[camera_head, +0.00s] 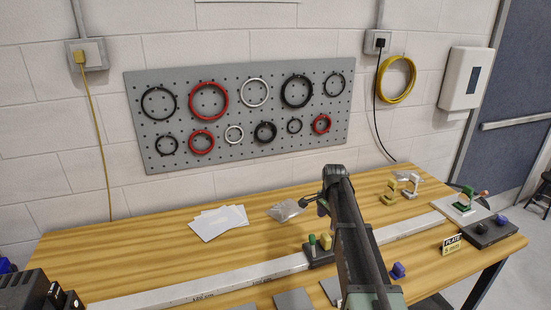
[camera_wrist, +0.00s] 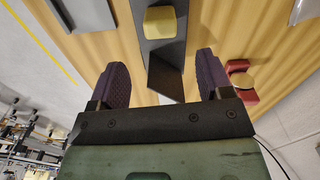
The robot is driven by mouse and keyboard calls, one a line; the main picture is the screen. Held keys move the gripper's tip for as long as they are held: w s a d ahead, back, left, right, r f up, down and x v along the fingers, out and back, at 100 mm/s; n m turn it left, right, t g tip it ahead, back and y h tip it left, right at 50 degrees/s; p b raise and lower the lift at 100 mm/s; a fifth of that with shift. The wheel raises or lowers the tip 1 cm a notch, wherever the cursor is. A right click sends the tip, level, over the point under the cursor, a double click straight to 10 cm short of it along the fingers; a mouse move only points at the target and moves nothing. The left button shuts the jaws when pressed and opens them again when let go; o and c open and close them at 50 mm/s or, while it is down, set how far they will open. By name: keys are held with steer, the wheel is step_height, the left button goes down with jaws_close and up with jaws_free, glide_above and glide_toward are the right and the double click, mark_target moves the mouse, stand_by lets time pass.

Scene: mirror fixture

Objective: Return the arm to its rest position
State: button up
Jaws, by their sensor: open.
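My arm (camera_head: 355,240) reaches up from the bottom of the head view over the wooden table, bent at its upper end. In the head view the fingers are too small and partly hidden to make out clearly.
The wooden table (camera_head: 180,248) carries a pale rail (camera_head: 220,278), a dark block with green and yellow knobs (camera_head: 319,252), white sheets (camera_head: 219,222) and a blue piece (camera_head: 398,270). A pegboard of rings (camera_head: 220,88) hangs behind. The table's back left is mostly clear.

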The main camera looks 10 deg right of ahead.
steer(key=s+a+n, duration=0.4)
steer(key=s+n, duration=0.1)
steer(key=s, duration=0.4)
steer(key=s+a+n, duration=0.4)
steer(key=s, duration=0.5)
steer(key=s+a+n, duration=0.5)
steer(key=s, duration=0.4)
steer(key=shift+f+n+b, duration=0.3)
steer(key=shift+f+b, duration=0.05)
